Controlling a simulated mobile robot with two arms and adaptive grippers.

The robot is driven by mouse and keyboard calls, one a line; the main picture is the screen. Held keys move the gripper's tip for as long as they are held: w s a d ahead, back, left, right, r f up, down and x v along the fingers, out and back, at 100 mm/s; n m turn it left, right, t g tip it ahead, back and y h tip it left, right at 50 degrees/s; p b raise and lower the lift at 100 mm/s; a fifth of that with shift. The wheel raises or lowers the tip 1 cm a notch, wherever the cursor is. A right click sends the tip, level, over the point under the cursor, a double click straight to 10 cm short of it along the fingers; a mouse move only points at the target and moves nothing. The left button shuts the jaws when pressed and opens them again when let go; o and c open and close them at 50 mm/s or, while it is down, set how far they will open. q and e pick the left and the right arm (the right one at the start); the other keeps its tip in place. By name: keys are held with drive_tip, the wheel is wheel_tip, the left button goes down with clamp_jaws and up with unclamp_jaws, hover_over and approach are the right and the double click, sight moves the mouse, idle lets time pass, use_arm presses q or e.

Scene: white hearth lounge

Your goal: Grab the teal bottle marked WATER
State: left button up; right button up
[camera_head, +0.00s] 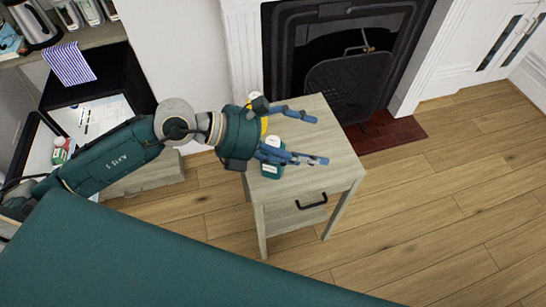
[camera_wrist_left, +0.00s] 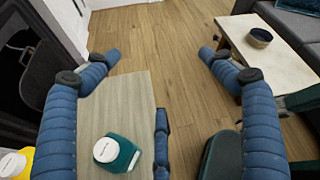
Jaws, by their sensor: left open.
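A teal bottle (camera_head: 271,171) with a white cap stands upright on a small wooden side table (camera_head: 340,168). Its marking cannot be read. In the left wrist view the teal bottle (camera_wrist_left: 125,157) sits low, left of centre. My left gripper (camera_head: 305,137) is over the table with its blue fingers spread and nothing between them. In the head view one finger partly covers the teal bottle. A yellow bottle (camera_wrist_left: 18,166) with a white cap stands beside it, at the lower left in the left wrist view; my gripper mostly hides it in the head view. My right gripper is not in view.
A fireplace (camera_head: 345,75) stands behind the table. A low table (camera_wrist_left: 280,45) with a dark bowl (camera_wrist_left: 260,38) stands apart. Wooden floor to the right is clear. A shelf with a kettle (camera_head: 33,24) is at upper left.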

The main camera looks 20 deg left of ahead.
use_arm(q)
drive_tip(key=w+a+f+m+y, duration=0.2)
drive_tip(key=a+f+y, duration=0.55)
drive_tip(key=a, duration=0.65)
drive_tip(key=shift+g+h, duration=0.25)
drive_tip(key=shift+g, duration=0.15)
drive_tip(key=p+x, duration=0.1)
drive_tip(key=x, duration=0.4)
drive_tip(key=shift+f, duration=0.35)
drive_tip(key=shift+w+d+f, duration=0.2)
drive_tip(key=shift+d+f, duration=0.05)
drive_tip(key=shift+f, duration=0.2)
drive_tip(key=p+x, duration=0.1)
drive_tip(key=x, duration=0.2)
drive_tip(key=shift+d+f+p, duration=0.25)
drive_tip(key=shift+f+p, duration=0.05)
drive_tip(key=shift+w+d+f, duration=0.2)
drive_tip(key=shift+f, duration=0.25)
drive_tip(key=shift+s, duration=0.15)
drive_tip(key=c, duration=1.5)
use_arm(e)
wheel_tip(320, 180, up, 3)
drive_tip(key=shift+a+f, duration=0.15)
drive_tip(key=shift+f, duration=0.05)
